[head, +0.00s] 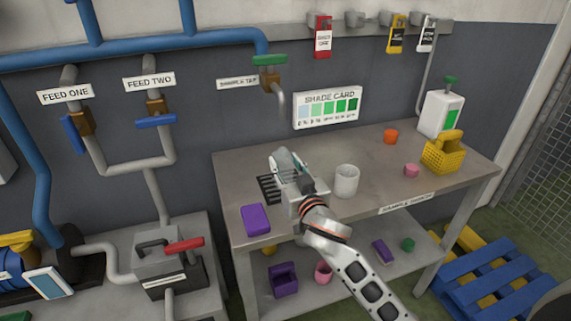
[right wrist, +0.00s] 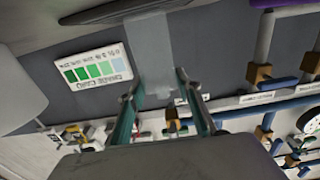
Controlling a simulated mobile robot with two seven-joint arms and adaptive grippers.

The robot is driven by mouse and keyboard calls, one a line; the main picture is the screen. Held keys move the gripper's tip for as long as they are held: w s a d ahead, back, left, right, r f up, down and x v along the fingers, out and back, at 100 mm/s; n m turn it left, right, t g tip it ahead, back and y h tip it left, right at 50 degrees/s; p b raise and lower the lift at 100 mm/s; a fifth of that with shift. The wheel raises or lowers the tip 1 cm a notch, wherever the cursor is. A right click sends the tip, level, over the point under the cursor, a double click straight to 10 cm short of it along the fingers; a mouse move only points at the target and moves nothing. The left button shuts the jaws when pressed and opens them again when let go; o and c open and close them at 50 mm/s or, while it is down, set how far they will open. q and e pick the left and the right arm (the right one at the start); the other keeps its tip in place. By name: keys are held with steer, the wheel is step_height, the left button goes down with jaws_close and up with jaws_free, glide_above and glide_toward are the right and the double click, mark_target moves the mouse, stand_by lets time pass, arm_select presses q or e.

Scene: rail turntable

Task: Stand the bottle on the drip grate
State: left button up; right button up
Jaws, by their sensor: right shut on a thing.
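My right gripper (head: 287,162) is over the left part of the bench, beside the black slotted drip grate (head: 266,190). It is shut on the clear, greyish bottle (right wrist: 152,50), which shows between the two fingers in the right wrist view. In the head view the gripper hides most of the bottle and part of the grate. The dark slotted edge near the bottle in the right wrist view seems to be the grate (right wrist: 105,14). I cannot tell whether the bottle touches it. My left gripper is not in view.
The sample tap (head: 277,92) hangs on the wall above the grate. A purple block (head: 256,218) lies left of my arm and a white cup (head: 347,181) stands right of it. A yellow basket (head: 443,153) and a white jug (head: 440,115) stand at the right end.

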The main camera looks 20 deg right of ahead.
steer(key=o, duration=1.1)
steer(key=shift+f, duration=0.1)
steer(key=shift+r, duration=0.2)
steer(key=shift+s+f, duration=0.1)
steer(key=shift+s, duration=0.2)
steer(key=s, duration=1.1)
steer(key=shift+s+d, duration=0.2)
